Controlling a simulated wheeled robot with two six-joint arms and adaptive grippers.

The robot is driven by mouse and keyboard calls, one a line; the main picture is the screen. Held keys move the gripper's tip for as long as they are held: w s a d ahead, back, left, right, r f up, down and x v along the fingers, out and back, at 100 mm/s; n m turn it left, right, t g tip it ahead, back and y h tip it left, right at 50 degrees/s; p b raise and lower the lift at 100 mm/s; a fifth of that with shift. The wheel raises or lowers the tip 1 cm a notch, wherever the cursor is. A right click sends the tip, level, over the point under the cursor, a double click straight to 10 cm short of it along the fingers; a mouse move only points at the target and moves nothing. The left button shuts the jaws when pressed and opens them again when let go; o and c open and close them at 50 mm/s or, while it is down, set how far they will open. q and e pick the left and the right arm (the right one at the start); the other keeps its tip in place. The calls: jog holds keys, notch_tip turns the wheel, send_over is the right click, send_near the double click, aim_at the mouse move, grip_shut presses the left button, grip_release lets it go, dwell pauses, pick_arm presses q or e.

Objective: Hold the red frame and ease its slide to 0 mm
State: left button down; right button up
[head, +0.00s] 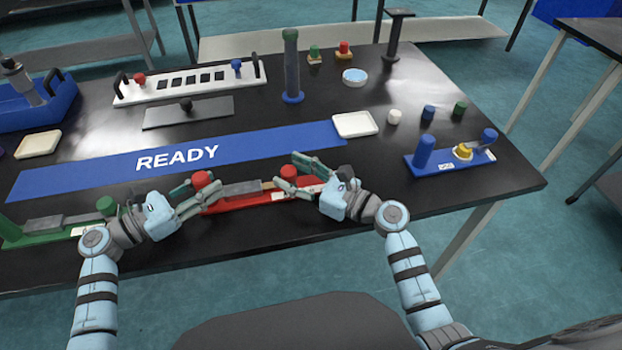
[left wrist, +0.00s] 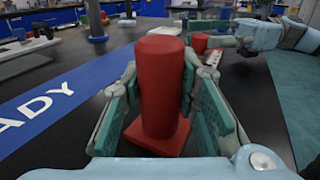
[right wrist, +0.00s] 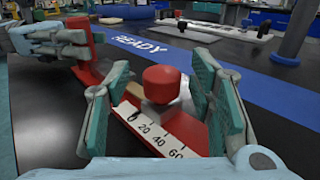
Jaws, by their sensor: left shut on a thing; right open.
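The red frame (head: 250,199) lies on the black table near its front edge, with an upright red post (head: 201,178) at its left end. My left gripper (head: 203,190) is shut around that post; the left wrist view shows the post (left wrist: 162,85) between both fingers. The slide's red knob (head: 289,171) stands near the frame's right part. My right gripper (head: 288,174) is open, its fingers on either side of the knob (right wrist: 161,84) with gaps. A white scale (right wrist: 152,133) marked 0, 20, 40, 60 runs beside it; the exact reading cannot be told.
A green frame (head: 50,231) lies at the left and a blue frame (head: 448,164) at the right. A blue READY strip (head: 110,168) runs behind the red frame. A white tray (head: 355,124) and small cylinders stand further back. Bare table lies in front of the red frame.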

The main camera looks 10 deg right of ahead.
jog(key=v, duration=1)
jog(key=shift+s, duration=0.1)
pick_arm(q)
jog(key=c, duration=1.2)
grip_release()
jog(key=shift+a, duration=0.1)
